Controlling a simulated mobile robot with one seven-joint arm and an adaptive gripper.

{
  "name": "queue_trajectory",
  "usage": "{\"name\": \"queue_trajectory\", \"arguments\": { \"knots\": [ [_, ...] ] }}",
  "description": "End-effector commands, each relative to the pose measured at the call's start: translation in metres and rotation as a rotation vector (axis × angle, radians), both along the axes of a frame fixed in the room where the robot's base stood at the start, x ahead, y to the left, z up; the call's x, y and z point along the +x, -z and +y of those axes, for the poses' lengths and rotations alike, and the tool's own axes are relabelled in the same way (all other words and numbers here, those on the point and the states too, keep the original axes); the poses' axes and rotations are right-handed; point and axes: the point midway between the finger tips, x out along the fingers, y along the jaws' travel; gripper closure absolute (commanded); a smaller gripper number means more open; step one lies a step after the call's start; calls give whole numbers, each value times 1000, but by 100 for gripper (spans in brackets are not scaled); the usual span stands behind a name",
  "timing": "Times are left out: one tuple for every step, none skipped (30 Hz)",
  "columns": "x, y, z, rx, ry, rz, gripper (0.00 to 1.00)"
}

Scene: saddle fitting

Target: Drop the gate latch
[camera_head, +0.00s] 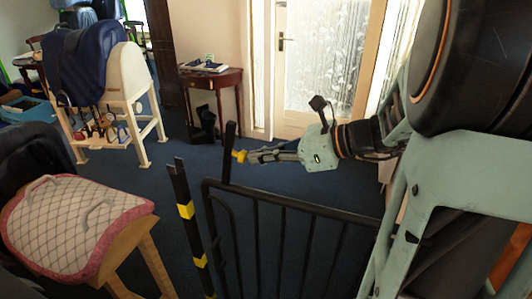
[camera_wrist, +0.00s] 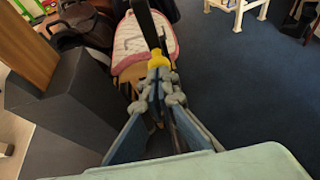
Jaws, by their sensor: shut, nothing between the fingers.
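The black metal gate (camera_head: 300,206) stands in the foreground of the head view. A black latch bar (camera_head: 230,150) stands upright at the gate's left end, rising above its top rail. A yellow piece (camera_head: 240,156) is at the bar, right at my fingertips. My gripper (camera_head: 252,156) reaches in from the right and is shut, with nothing held. In the wrist view the dark bar (camera_wrist: 146,22) and the yellow piece (camera_wrist: 158,60) lie straight ahead of my closed fingertips (camera_wrist: 159,80). I cannot tell whether the fingertips touch the yellow piece.
A black post with yellow bands (camera_head: 186,210) stands left of the gate, with a gap between them. A quilted pink-edged pad (camera_head: 75,225) lies on a wooden stand at left. A saddle (camera_head: 90,68) on a white rack and a small table (camera_head: 212,76) are behind. Blue carpet lies between.

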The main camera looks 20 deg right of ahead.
Motion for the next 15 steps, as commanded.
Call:
{"name": "queue_trajectory", "arguments": {
  "knots": [
    [0,0,1,0,0,0,100],
    [0,0,1,1,0,1,100],
    [0,0,1,1,0,1,100],
    [0,0,1,1,0,1,100],
    [0,0,1,1,0,1,100],
    [0,0,1,1,0,1,100],
    [0,0,1,0,-1,0,100],
    [0,0,1,0,-1,0,100],
    [0,0,1,0,-1,0,100],
    [0,0,1,-1,-1,1,100],
    [0,-1,1,-1,-1,2,100],
    [1,-2,2,-5,-1,4,100],
    [1,-3,2,-8,-1,5,100],
    [1,-4,3,-11,-2,8,100],
    [1,-5,4,-19,-4,13,100]
  ]
}}
